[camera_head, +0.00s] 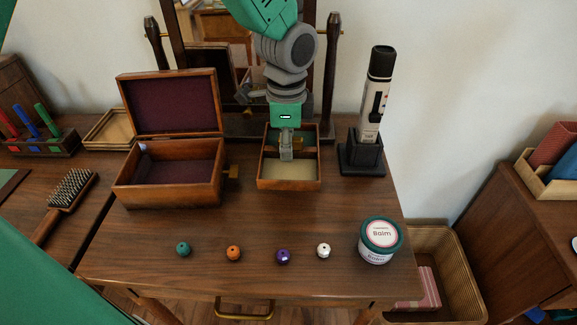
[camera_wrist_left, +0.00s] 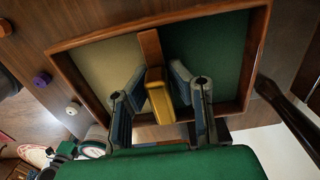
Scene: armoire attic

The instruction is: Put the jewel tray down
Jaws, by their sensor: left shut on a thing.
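The jewel tray (camera_head: 263,172) is a shallow wooden tray with a beige and a green compartment, at the table's back middle, right of the open jewel box (camera_head: 168,190). It also shows in the left wrist view (camera_wrist_left: 262,50). My left gripper (camera_head: 286,154) reaches down from above and is shut on the tray's brass-coloured grip at the middle divider; the fingers show in the left wrist view (camera_wrist_left: 160,100). The tray looks level, at or just above the tabletop; I cannot tell whether it touches. The box has a dark red lining and looks empty. My right gripper is not in view.
Teal (camera_head: 183,249), orange (camera_head: 233,253), purple (camera_head: 283,257) and white (camera_head: 323,251) beads line the front, beside a balm jar (camera_head: 380,240). A pen-like device in a black stand (camera_head: 362,155) is right of the tray. A mirror stands behind. The tabletop between tray and beads is clear.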

